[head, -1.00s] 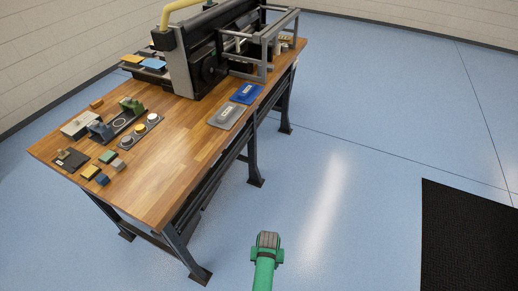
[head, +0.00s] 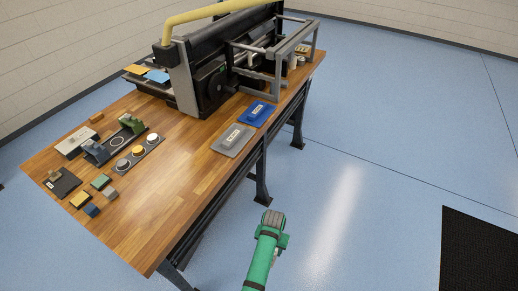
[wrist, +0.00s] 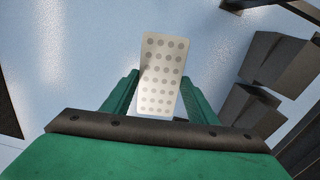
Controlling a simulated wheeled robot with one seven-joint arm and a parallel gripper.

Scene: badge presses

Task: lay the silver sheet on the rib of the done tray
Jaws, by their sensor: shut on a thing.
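My gripper (head: 272,222) hangs over the open floor in front of the table's long edge, clear of the table. In the wrist view my gripper (wrist: 155,95) is shut on a pale sheet with rows of grey dots, which I take as the silver sheet (wrist: 161,75). The sheet sticks out past the green fingers. A grey tray (head: 223,149) and a blue tray (head: 255,121) lie side by side near the table's front edge, each with a raised rib bearing a pale label. The labels are too small to read, so I cannot tell which is the done tray.
A large black press (head: 209,89) with a grey frame (head: 281,66) stands at the back of the wooden table (head: 172,197). Small presses, round buttons (head: 138,150) and coloured blocks (head: 92,211) stand on the left part. Blue floor is free to the right, with a black mat (head: 480,255).

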